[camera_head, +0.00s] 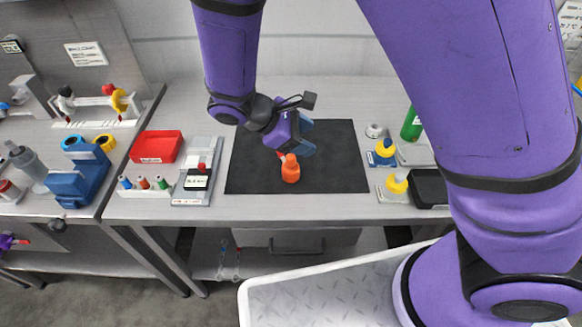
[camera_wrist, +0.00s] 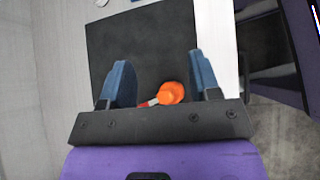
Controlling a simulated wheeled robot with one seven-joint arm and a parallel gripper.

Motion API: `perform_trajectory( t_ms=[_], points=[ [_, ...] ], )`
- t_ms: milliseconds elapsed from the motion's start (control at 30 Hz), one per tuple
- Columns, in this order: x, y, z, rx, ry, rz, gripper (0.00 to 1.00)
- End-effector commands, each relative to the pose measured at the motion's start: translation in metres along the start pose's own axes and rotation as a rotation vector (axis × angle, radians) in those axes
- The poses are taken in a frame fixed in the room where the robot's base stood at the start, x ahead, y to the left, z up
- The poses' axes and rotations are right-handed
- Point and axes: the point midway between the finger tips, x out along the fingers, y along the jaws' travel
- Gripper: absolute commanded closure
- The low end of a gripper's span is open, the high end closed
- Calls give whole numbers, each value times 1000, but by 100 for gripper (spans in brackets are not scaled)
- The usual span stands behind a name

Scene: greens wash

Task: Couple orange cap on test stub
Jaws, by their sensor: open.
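The orange cap (camera_head: 290,170) stands on the black mat (camera_head: 345,172), looking like a small bottle shape with a narrower top. In the wrist view the orange cap (camera_wrist: 171,93) shows between my two blue fingers, closer to the right finger, with a small red and pale piece beside it. My gripper (camera_head: 300,141) is open over the mat, just behind and above the cap in the head view; no finger visibly grips it. The wrist view shows my gripper (camera_wrist: 162,77) with fingers wide apart. I cannot tell for certain which item is the test stub.
Left of the mat is a grey plate (camera_head: 188,200) bearing a black, white-labelled block with a red top. A red tray (camera_head: 157,146) and a rack of small coloured pieces stand further left. Yellow-topped fittings (camera_head: 397,184) and a green bottle (camera_head: 411,125) stand right of the mat.

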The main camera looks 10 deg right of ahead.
Motion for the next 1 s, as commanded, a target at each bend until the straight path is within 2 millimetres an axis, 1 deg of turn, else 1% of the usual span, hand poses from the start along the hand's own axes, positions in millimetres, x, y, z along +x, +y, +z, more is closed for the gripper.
perform_trajectory(
  t_ms=[33, 200, 400, 600, 800, 900, 1000],
  points=[
    [1, -4, -14, -44, -48, 46, 43],
    [3, -15, -53, -175, -199, 199, 43],
    [1, -28, -93, -301, -370, 384, 43],
    [-4, -40, -123, -390, -520, 552, 43],
    [-8, -46, -138, -428, -595, 640, 43],
    [-6, -42, -137, -432, -607, 652, 43],
    [4, -34, -132, -433, -610, 651, 43]
  ],
)
